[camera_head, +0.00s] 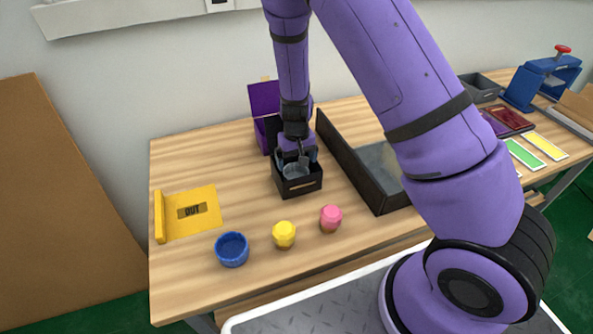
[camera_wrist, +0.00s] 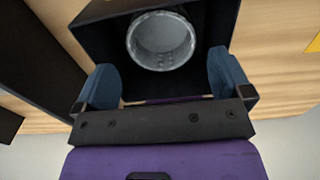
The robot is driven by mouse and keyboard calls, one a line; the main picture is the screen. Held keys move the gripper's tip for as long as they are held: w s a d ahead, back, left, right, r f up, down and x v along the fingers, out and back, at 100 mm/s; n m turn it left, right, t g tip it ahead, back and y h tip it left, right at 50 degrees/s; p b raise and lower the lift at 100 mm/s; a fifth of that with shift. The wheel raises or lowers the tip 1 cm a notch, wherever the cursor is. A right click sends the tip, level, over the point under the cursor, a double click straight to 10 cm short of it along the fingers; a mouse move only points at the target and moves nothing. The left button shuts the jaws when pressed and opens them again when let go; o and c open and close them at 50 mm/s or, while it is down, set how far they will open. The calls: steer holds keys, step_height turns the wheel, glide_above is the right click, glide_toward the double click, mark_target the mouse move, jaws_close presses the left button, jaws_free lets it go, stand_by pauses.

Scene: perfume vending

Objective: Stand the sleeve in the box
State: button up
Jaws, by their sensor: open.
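The sleeve (camera_head: 295,171) is a grey, open-topped cylinder. It stands upright in the small black box (camera_head: 300,187), near the middle of the table. In the wrist view the sleeve (camera_wrist: 161,40) shows its round open mouth, with the dark box (camera_wrist: 95,45) around it. My gripper (camera_head: 297,158) is over the box and pointing down. In the wrist view my gripper (camera_wrist: 165,82) is open, its two blue fingers apart with nothing between them. The sleeve is just beyond the fingers there and looks clear of them. The sleeve's base is hidden inside the box.
A purple open box (camera_head: 263,100) stands close behind. A long dark tray (camera_head: 352,172) is close on the right. A yellow OUT plate (camera_head: 208,212), blue cup (camera_head: 232,250), yellow piece (camera_head: 284,234) and pink piece (camera_head: 330,218) lie toward the front. The table's left back is clear.

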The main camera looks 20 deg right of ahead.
steer(key=s+d+r+t+y, duration=0.1)
steer(key=s+r, duration=0.3)
steer(key=r, duration=0.6)
steer(key=s+d+r+t+y, duration=0.1)
steer(key=s+r, duration=0.2)
steer(key=r, duration=0.7)
steer(key=s+r, duration=0.4)
steer(key=r, duration=0.7)
steer(key=s+d+r+t+h, duration=0.1)
steer(key=s+d+r, duration=0.1)
steer(key=s+r, duration=0.3)
steer(key=s+d+r+t+h, duration=0.1)
steer(key=s+r, duration=0.4)
steer(key=s, duration=0.8)
steer(key=shift+s+d+t, duration=0.2)
steer(key=shift+d+t, duration=0.4)
steer(key=shift+d, duration=0.35)
